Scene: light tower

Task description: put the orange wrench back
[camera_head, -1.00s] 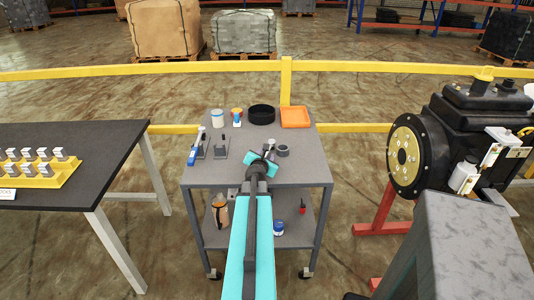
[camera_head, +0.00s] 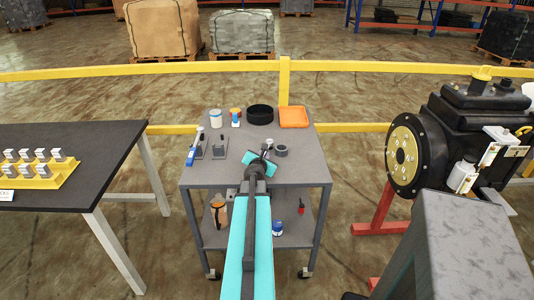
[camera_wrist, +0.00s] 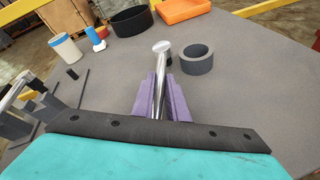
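My gripper (camera_wrist: 162,98) has its two purple fingers closed on a shiny chrome tool (camera_wrist: 161,62) with a rounded, pale head. It also shows in the head view (camera_head: 264,154), over the grey cart top. The tool points away from my wrist; no orange shows on it, and its lower end is hidden by the fingers and gripper body. I cannot tell if it is the orange wrench. On the cart's left, two dark holders (camera_head: 219,152) stand side by side, and a blue-handled tool (camera_head: 190,156) is beside the left one. An orange tray (camera_head: 293,117) lies at the back right.
A dark ring (camera_head: 281,150) sits just right of my gripper. A white cup (camera_head: 215,119), a small blue-and-orange item (camera_head: 236,118) and a black bowl (camera_head: 260,114) line the back. A black table (camera_head: 90,150) stands left; a black engine (camera_head: 455,135) stands right.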

